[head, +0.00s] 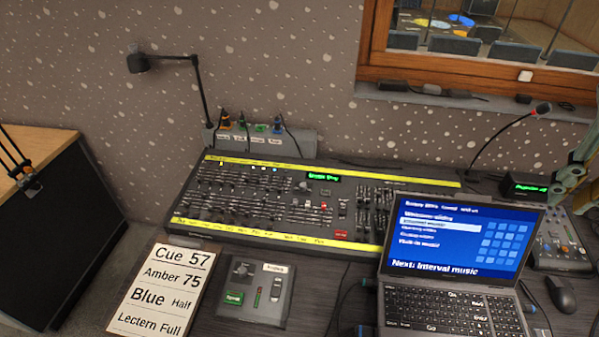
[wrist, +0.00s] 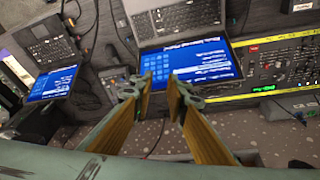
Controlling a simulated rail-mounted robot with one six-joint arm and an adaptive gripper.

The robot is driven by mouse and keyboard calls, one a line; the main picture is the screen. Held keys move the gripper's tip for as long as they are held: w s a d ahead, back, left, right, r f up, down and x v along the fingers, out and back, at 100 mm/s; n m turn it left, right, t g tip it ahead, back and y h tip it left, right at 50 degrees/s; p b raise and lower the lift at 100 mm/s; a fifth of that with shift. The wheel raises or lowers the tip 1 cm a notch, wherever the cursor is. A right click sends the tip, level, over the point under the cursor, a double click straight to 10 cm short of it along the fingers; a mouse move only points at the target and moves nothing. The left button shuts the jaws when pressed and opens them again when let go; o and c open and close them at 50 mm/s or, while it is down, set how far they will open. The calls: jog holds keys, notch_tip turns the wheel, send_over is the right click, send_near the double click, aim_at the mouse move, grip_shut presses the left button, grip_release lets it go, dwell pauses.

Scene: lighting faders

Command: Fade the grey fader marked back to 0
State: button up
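The lighting desk (head: 330,243) stands at the middle of the counter in the head view, with rows of small faders (head: 240,190) between yellow label strips. The strip writing is too small to read, so I cannot tell which fader is the grey one marked back. The desk also shows upside down at the right of the wrist view (wrist: 265,93). My gripper (wrist: 161,88) is open and empty, its two fingers apart over the laptop area, to one side of the desk. In the head view only a piece of my arm shows at the right edge.
An open laptop (head: 457,240) stands in front of the desk's right end. A cue card (head: 160,290) and a small control box (head: 254,290) lie in front. A lamp (head: 200,85) and a gooseneck microphone (head: 510,130) rise behind. A mouse (head: 560,294) lies right.

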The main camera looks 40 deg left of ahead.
jog(key=w+a+f+p, duration=0.3)
jog(key=w+a, duration=0.5)
jog(key=w, duration=0.4)
jog(key=n+g+p, duration=0.3)
jog(key=n+p, duration=0.1)
jog(key=p, duration=0.3)
send_near(295, 201)
jog(key=shift+s+d+r+y, duration=0.25)
jog(key=shift+d+r+y, duration=0.05)
jog(key=shift+d+r, duration=0.15)
jog(key=shift+f, duration=0.25)
jog(key=shift+w+a+f+b, duration=0.2)
jog(key=shift+f+b, duration=0.9)
jog(key=shift+f, duration=1)
jog(key=shift+w+a+f+b, duration=0.15)
jog(key=shift+f+b, duration=0.9)
jog(key=shift+f, duration=1.05)
jog(key=shift+d, duration=0.1)
jog(key=shift+c, duration=0.6)
